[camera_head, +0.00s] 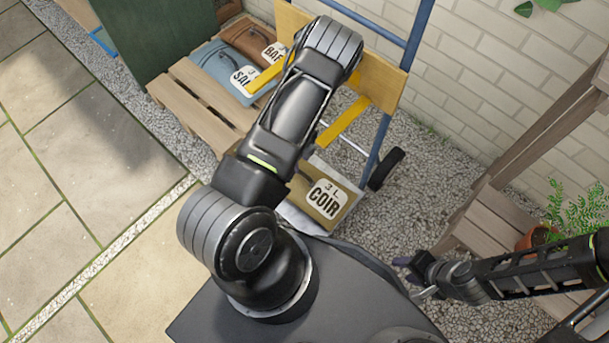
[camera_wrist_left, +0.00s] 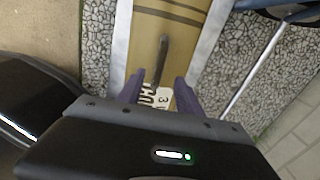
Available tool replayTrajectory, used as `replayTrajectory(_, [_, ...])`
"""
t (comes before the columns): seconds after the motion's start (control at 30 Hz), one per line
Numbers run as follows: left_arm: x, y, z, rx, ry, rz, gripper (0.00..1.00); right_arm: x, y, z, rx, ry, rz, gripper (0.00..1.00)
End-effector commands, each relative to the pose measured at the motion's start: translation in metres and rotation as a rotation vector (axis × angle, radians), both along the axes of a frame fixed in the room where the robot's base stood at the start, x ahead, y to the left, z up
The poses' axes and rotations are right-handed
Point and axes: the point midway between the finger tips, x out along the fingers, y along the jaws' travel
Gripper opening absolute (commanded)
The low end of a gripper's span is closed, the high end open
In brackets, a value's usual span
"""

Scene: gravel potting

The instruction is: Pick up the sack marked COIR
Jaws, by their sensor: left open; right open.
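The tan COIR sack (camera_head: 341,187), with a white label, lies on the low plate of the blue hand truck, partly hidden behind my left arm. In the left wrist view the sack (camera_wrist_left: 178,48) shows its dark handle strap and label. My left gripper (camera_wrist_left: 158,87) is open there, its two purple fingers over the label end of the sack, with nothing gripped. Whether they touch it I cannot tell. In the head view my own arm hides this gripper. My right gripper (camera_head: 411,277) is open and empty at the lower right, apart from the sack.
A blue sack (camera_head: 212,66) and a brown sack (camera_head: 247,38) lie on a wooden pallet (camera_head: 190,106) at the back left. The hand truck (camera_head: 388,116) rises behind the COIR sack. A wooden shelf (camera_head: 500,204) with a potted plant (camera_head: 577,207) stands at right.

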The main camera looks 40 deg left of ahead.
Motion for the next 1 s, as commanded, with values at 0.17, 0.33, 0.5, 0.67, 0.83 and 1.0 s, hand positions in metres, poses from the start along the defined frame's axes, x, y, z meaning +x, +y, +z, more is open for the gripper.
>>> replayTrajectory(0.17, [0.000,0.000,0.000,0.000,0.000,0.001,0.42,0.000,0.000,0.000,0.000,0.001,0.000,0.41])
replayTrajectory(0.33, [-0.001,0.000,-0.016,-0.001,0.002,0.001,0.42,0.001,-0.001,-0.008,-0.002,-0.002,-0.003,0.41])
replayTrajectory(0.5, [0.000,0.000,-0.027,-0.001,0.000,0.002,0.42,0.003,-0.003,-0.012,-0.005,-0.004,-0.007,0.41])
replayTrajectory(0.67, [0.000,0.000,-0.026,-0.001,0.000,0.001,0.42,0.003,-0.003,-0.011,-0.005,-0.005,-0.008,0.41])
replayTrajectory(0.83, [-0.001,0.000,-0.031,-0.001,0.000,0.002,0.42,0.003,-0.003,-0.014,-0.005,-0.006,-0.008,0.41])
replayTrajectory(1.0, [-0.001,0.000,-0.056,-0.002,0.001,0.002,0.42,0.006,-0.006,-0.029,-0.010,-0.010,-0.014,0.41])
